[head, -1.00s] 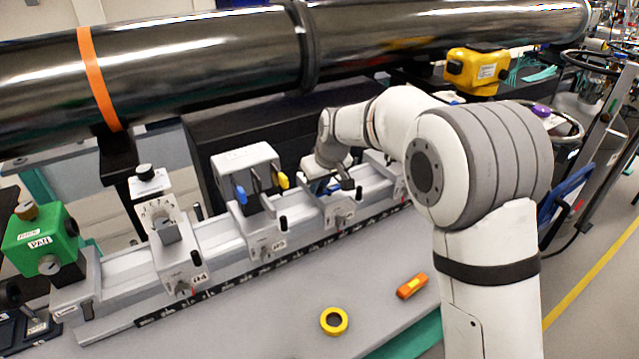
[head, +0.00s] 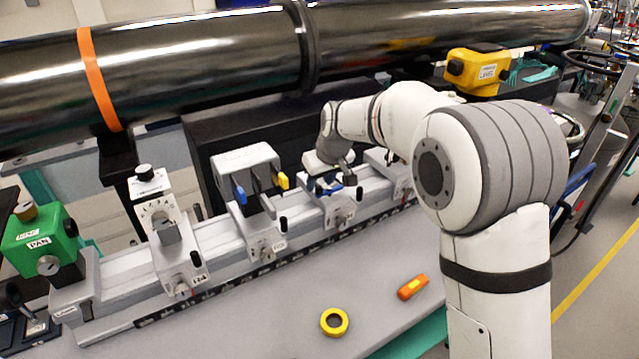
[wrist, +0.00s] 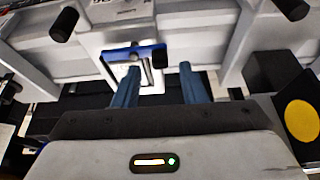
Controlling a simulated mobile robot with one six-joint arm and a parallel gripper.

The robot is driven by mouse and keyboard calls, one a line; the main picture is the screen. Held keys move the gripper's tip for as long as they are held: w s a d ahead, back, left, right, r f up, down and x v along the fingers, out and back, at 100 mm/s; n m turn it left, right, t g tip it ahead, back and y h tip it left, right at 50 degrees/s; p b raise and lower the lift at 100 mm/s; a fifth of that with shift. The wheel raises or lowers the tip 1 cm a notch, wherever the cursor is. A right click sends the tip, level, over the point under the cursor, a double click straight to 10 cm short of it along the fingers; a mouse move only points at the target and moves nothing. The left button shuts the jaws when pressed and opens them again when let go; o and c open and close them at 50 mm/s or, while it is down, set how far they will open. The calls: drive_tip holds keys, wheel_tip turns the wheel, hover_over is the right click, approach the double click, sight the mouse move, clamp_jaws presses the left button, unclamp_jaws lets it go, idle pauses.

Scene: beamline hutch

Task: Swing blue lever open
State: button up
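A blue lever (head: 328,190) lies flat across the top of a white carriage on the rail. It also shows in the wrist view (wrist: 120,52) as a blue bar by a pale square frame, with a black knob near its right end. My gripper (head: 343,172) is just above and behind this carriage in the head view. In the wrist view my gripper (wrist: 160,72) has its two fingers apart with nothing held. The lever is just beyond the fingertips; contact cannot be told.
A black pipe (head: 200,65) runs above the rail. Yellow tape (head: 334,322) and an orange tool (head: 411,287) lie on the otherwise clear bench front.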

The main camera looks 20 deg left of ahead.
drive_tip(key=v, duration=0.6)
drive_tip(key=shift+b, duration=0.3)
drive_tip(key=shift+s+d+r, duration=0.1)
drive_tip(key=s+d+m+h, duration=0.15)
drive_tip(key=s+d, duration=0.35)
drive_tip(key=d, duration=0.5)
drive_tip(key=s+d+r+m, duration=0.1)
drive_tip(key=s+d+m, duration=0.2)
drive_tip(key=s+d, duration=0.45)
drive_tip(key=s+d+m+h, duration=0.1)
drive_tip(key=s+d+m, duration=0.15)
drive_tip(key=d, duration=0.85)
drive_tip(key=s+d+f+m, duration=0.2)
drive_tip(key=s+d+f, duration=0.2)
drive_tip(key=s, duration=0.7)
drive_tip(key=d+h, duration=0.1)
drive_tip(key=d, duration=0.1)
drive_tip(key=shift+s+d+m, duration=0.4)
